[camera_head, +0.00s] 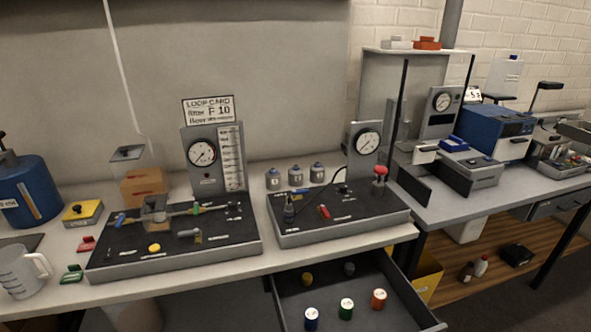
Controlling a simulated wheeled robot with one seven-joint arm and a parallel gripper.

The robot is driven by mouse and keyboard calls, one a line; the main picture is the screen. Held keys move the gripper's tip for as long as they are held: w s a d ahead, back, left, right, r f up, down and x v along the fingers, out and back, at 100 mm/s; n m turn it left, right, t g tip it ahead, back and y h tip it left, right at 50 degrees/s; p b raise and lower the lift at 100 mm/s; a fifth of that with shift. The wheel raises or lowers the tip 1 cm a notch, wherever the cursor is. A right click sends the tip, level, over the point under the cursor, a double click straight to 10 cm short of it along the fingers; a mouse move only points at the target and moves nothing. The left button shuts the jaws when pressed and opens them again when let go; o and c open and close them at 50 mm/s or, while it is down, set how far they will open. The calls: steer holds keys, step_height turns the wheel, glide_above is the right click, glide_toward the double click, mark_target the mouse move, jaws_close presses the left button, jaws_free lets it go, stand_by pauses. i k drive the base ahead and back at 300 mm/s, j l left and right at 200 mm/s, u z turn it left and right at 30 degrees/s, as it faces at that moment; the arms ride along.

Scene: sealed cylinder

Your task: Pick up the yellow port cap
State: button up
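A small round yellow cap (154,247) lies near the front edge of the left black-topped test panel (215,244). Another small yellow piece (307,279) sits at the back of the open drawer (378,318), beside a dark grey one. I cannot tell from their labels which of the two is the port cap. My gripper is not in this view.
The open drawer juts out below the bench and also holds blue, green and orange-topped cylinders (346,308). A second panel (340,228) with a red knob stands to the right. A measuring jug (18,272) and yellow box (83,212) are at left.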

mark_target(307, 278)
steer(key=i+j+z, duration=0.1)
steer(key=j, duration=0.25)
steer(key=i+j+z, duration=0.15)
steer(key=j, duration=0.25)
steer(key=i+j+z, duration=0.1)
steer(key=i+j, duration=0.15)
steer(key=j, duration=0.15)
steer(key=i+j+z, duration=0.1)
steer(key=j, duration=0.3)
steer(key=i+j+z, duration=0.15)
steer(key=j, duration=0.25)
steer(key=i+j+z, duration=0.1)
steer(key=j, duration=0.35)
